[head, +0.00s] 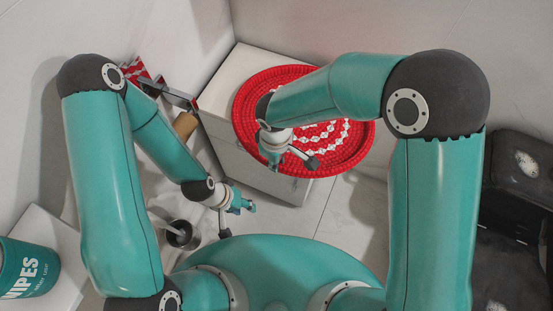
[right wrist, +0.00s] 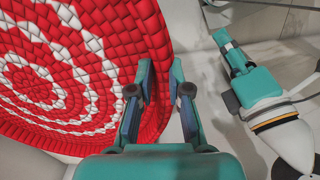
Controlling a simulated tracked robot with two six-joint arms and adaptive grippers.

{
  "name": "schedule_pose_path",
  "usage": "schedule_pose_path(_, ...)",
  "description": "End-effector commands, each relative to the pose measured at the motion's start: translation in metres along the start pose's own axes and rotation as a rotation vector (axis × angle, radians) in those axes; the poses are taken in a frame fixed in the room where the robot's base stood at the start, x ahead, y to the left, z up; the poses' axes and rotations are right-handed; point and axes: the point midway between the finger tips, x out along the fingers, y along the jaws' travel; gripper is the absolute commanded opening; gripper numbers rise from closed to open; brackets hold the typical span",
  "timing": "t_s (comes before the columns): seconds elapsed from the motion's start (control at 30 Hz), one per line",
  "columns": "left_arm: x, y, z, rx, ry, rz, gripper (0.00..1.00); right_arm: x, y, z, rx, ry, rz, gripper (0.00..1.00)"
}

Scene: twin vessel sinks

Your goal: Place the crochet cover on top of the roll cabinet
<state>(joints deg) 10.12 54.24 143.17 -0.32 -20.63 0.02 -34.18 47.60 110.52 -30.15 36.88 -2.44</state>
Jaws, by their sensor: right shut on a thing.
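The crochet cover (head: 350,157), a round red disc with white zigzag rings, is over the white roll cabinet (head: 243,62) and sticks out past its right side. It fills the left of the right wrist view (right wrist: 60,75). My right gripper (head: 308,160) is shut on the cover's rim, which lies between its fingers in the right wrist view (right wrist: 160,88). My right arm hides part of the cover. I cannot tell whether the cover touches the cabinet top. My left gripper (head: 243,203) is low, beside the cabinet and away from the cover; its finger opening is unclear.
A teal wipes tub (head: 28,268) stands at the lower left on a white surface. A metal brush holder (head: 181,236) is on the floor near my base. A brown roll (head: 185,124) is left of the cabinet. Black cases (head: 517,175) are at the right.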

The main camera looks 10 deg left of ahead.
Motion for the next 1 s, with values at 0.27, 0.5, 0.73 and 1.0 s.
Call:
schedule_pose_path(0.27,0.001,0.000,0.000,0.000,0.000,0.000,0.40,0.001,0.000,-0.001,-0.001,0.002,0.001,0.00)
schedule_pose_path(0.5,0.001,-0.001,0.000,0.000,0.000,0.000,0.40,0.002,-0.001,-0.001,-0.001,0.001,0.001,0.42)
schedule_pose_path(0.73,0.001,0.000,0.000,0.000,0.000,0.000,0.40,0.001,-0.001,-0.001,-0.001,0.001,0.001,0.42)
schedule_pose_path(1.0,-0.004,0.001,0.000,0.000,0.000,0.000,0.40,-0.019,0.000,-0.002,-0.001,0.004,0.004,0.42)
